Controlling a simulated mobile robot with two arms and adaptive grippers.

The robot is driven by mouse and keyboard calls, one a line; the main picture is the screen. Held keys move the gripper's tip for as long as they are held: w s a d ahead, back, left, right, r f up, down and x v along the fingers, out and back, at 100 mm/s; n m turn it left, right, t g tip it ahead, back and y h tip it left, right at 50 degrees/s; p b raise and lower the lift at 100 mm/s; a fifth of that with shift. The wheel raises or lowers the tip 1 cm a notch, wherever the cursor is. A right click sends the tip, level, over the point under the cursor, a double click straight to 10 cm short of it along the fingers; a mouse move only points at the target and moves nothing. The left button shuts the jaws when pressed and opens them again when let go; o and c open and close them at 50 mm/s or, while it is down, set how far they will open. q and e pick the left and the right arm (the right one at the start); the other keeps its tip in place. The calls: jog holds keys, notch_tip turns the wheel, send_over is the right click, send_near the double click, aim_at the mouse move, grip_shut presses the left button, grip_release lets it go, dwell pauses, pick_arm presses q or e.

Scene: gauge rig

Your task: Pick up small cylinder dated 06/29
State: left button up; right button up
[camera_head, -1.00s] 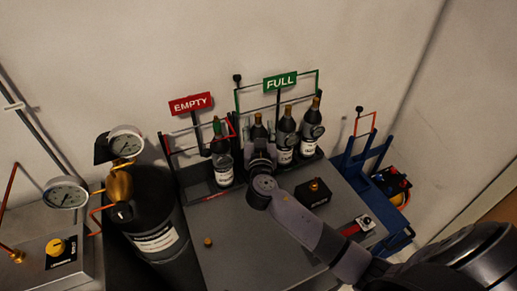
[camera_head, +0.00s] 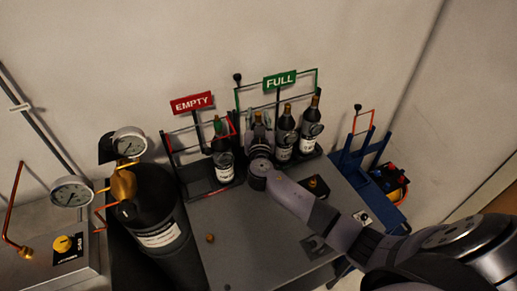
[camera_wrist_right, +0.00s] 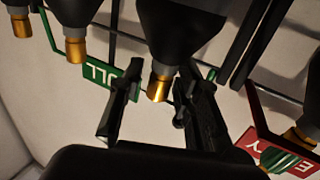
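Three dark small cylinders with brass tops stand in the rack under the green FULL sign (camera_head: 280,81): a right one (camera_head: 309,128), a middle one (camera_head: 285,133) and a left one (camera_head: 258,130) partly hidden by my right gripper (camera_head: 259,152). Another small cylinder (camera_head: 222,158) stands under the red EMPTY sign (camera_head: 192,102). The date labels are too small to read. In the right wrist view, which is upside down, my right gripper (camera_wrist_right: 158,100) is open, its fingers on either side of the brass top (camera_wrist_right: 158,85) of one dark cylinder (camera_wrist_right: 180,30). My left gripper is out of view.
A large black cylinder (camera_head: 158,225) with a gauge (camera_head: 130,142) stands left of the grey table (camera_head: 235,235). A second gauge (camera_head: 71,192) is further left. A blue cart (camera_head: 365,165) stands at the right. Green and red rack frames surround the cylinders.

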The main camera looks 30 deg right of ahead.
grip_shut()
dwell(0.6)
